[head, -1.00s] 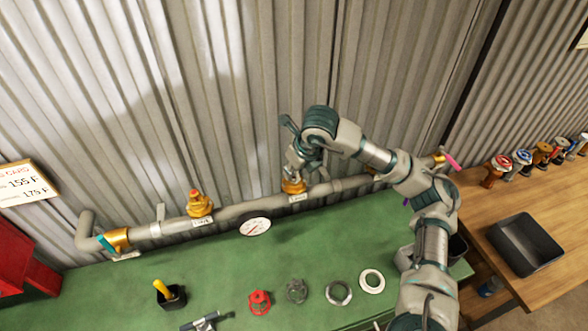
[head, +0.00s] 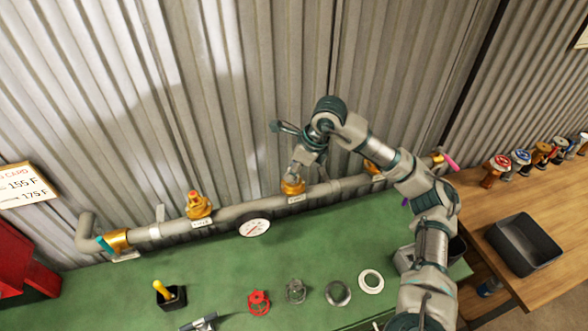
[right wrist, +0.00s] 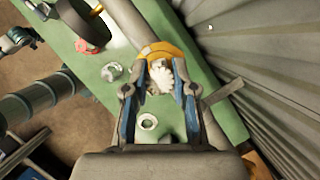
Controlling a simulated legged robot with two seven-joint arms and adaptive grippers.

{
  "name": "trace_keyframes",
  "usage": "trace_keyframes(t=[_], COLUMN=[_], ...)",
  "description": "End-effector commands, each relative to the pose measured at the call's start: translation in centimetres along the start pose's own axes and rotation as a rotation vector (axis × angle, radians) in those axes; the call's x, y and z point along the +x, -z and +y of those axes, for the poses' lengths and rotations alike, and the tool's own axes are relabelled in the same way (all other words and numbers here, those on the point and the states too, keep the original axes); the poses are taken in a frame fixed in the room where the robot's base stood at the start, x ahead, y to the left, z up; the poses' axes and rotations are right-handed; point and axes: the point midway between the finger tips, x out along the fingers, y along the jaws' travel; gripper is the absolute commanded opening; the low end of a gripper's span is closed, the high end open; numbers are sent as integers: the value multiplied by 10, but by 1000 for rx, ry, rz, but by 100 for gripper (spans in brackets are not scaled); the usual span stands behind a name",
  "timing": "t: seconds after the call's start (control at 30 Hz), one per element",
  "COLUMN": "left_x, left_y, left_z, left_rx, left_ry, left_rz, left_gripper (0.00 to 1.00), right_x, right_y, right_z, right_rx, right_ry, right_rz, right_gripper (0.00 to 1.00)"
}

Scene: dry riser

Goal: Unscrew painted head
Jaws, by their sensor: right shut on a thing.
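A whitish painted head (right wrist: 159,76) sits at a brass fitting (right wrist: 166,50) in the right wrist view. My right gripper (right wrist: 159,84) is shut on this head, with one finger on each side of it. In the head view my right gripper (head: 300,166) reaches down to the middle brass fitting (head: 293,187) on the grey pipe. There the fingers and wrist hide the head. I cannot tell whether the head's thread is still in the fitting. My left gripper is in neither view.
A black tray (head: 525,243) stands on the wooden table.

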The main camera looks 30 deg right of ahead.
Motion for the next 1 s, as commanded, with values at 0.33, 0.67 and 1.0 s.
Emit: trace_keyframes(t=[0.33,0.67,1.0], left_x=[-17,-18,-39], left_y=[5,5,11], left_z=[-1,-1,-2], left_rx=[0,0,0], left_ry=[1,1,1], left_rz=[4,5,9], left_gripper=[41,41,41], right_x=[1,2,0], right_y=[-1,0,-2], right_z=[2,2,2], right_rx=[-379,-410,-814], right_ry=[-164,-176,-347], right_rz=[3,5,5], right_gripper=[0,0,0])
